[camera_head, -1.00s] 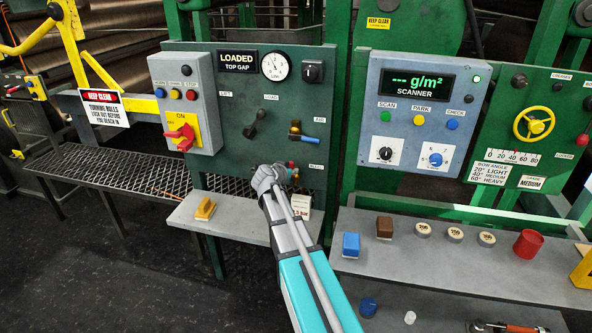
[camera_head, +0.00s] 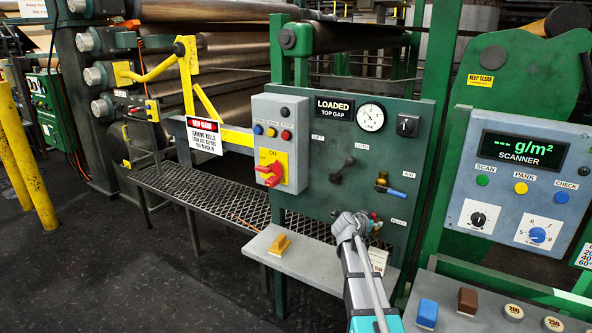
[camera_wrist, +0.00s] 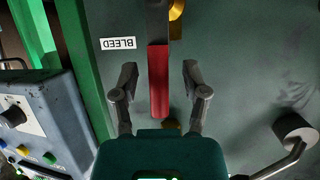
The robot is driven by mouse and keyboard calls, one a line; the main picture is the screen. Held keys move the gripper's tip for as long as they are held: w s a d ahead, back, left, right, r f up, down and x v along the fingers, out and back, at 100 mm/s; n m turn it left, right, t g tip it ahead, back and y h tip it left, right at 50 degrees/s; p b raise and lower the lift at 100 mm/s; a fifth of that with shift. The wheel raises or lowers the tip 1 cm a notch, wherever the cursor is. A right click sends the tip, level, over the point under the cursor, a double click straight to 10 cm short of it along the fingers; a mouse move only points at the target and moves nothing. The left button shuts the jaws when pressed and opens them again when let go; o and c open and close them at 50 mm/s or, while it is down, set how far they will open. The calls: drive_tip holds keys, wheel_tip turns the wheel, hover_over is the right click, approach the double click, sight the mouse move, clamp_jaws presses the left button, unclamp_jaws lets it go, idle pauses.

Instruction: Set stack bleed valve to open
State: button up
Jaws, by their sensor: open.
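The stack bleed valve has a red lever (camera_wrist: 158,85), seen in the wrist view beside a white BLEED label (camera_wrist: 117,43). The lever runs up and down that picture, with brass parts near its ends. My gripper (camera_wrist: 160,72) is open, one finger on each side of the lever, with visible gaps to it. In the head view my gripper (camera_head: 368,222) is at the lower right of the green panel, and my wrist hides most of the valve. The BLEED label (camera_head: 399,222) shows just right of it.
A blue-handled air valve (camera_head: 390,190) sits just above. A black lever (camera_head: 343,170) is to its left. Below is a grey shelf (camera_head: 313,266) with a yellow block (camera_head: 280,244). The scanner box (camera_head: 520,180) stands to the right.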

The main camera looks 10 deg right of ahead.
drive_tip(key=s+a+f+n+g+y+p, duration=0.1)
drive_tip(key=s+a+f+n+g+y, duration=0.35)
drive_tip(key=s+a, duration=0.75)
drive_tip(key=s+a+f+n+g+y, duration=0.3)
drive_tip(key=s+a+f+n+y, duration=0.3)
drive_tip(key=s+a, duration=0.65)
wheel_tip(320, 180, up, 9)
drive_tip(key=s+p, duration=0.2)
drive_tip(key=p, duration=0.6)
drive_tip(key=shift+s+a+f+g, duration=0.15)
drive_tip(key=shift+s+f+g, duration=0.1)
drive_tip(key=shift+g, duration=0.1)
